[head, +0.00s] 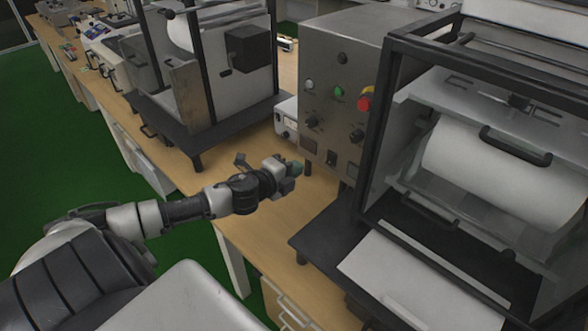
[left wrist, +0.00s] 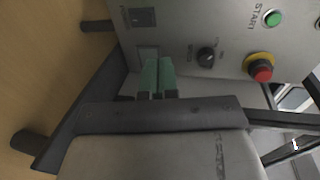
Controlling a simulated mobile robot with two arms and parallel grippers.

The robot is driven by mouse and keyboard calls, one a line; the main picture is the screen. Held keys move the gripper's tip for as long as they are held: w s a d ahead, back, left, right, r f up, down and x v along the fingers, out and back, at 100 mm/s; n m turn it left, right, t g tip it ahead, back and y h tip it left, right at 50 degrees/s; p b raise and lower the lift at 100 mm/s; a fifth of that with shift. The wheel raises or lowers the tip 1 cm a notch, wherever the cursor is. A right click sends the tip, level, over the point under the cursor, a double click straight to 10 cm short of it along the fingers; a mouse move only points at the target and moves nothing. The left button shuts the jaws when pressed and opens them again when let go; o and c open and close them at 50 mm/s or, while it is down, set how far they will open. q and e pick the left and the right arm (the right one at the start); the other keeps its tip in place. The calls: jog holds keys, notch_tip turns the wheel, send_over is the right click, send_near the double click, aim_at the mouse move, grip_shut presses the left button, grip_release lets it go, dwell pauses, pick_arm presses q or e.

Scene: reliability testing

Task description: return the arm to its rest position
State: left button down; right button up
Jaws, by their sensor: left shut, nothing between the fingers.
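My left arm reaches in from the left in the head view. Its gripper (head: 297,167) is over the wooden bench, close in front of the lower part of the grey control box (head: 340,60). In the left wrist view the two green fingertips (left wrist: 157,72) lie side by side, shut with nothing between them, in front of the control panel (left wrist: 180,25). I cannot tell whether they touch it. The panel carries a green START button (left wrist: 273,18), a red button (left wrist: 262,72) with a yellow collar, and a black knob (left wrist: 206,57). My right gripper is not in view.
A black-framed machine with a white drum (head: 505,175) stands right of the box. Another framed machine (head: 235,80) stands to its left on a dark base. The bench (head: 245,225) has bare wood around the gripper. Green floor (head: 75,165) lies open to the left.

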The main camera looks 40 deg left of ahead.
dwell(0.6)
pick_arm(q)
jog(key=s+d+f+n+g, duration=0.35)
jog(key=s+d+n, duration=0.25)
jog(key=s, duration=0.3)
jog(key=s+d+f+n+g+y, duration=0.1)
jog(key=s+d+f+n+g, duration=0.1)
jog(key=s+d+n+g, duration=0.55)
jog(key=s+d+f+n+g, duration=0.1)
jog(key=s+d+f+n, duration=0.3)
jog(key=s, duration=0.7)
notch_tip(320, 180, down, 25)
jog(key=s+d+g, duration=0.1)
jog(key=g, duration=0.1)
jog(key=s+a+f, duration=0.2)
jog(key=s+f, duration=1.3)
jog(key=s, duration=0.1)
jog(key=shift+a+f+m+g, duration=0.35)
jog(key=shift+a+m+g, duration=0.05)
jog(key=shift+m, duration=0.05)
